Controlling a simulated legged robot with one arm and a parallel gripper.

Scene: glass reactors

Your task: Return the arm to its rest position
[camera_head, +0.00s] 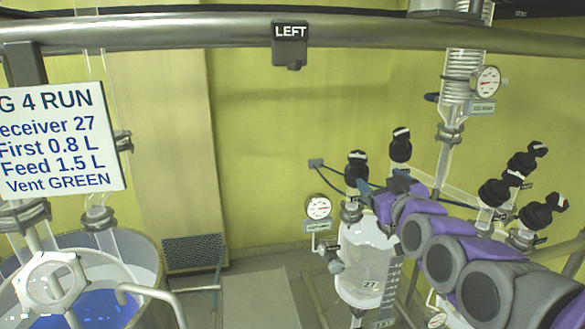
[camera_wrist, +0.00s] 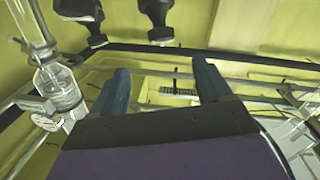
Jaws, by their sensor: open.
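My arm is purple and grey and reaches in from the lower right of the head view. My gripper (camera_head: 383,188) is at its far end, just above and in front of the glass vessel marked 27 (camera_head: 362,262), and partly hides its top. In the wrist view the two blue-grey fingers of my gripper (camera_wrist: 163,78) stand wide apart with nothing between them. Beyond them are a railing and yellow wall. Whether the gripper touches the vessel's fittings cannot be told.
Black knobbed valves (camera_head: 401,146) stand close around the gripper, with several more (camera_head: 495,191) right of the arm. A pressure gauge (camera_head: 318,207) is left of the vessel. A metal rail (camera_head: 180,31) crosses the top. A steel tank with blue liquid (camera_head: 95,305) is lower left.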

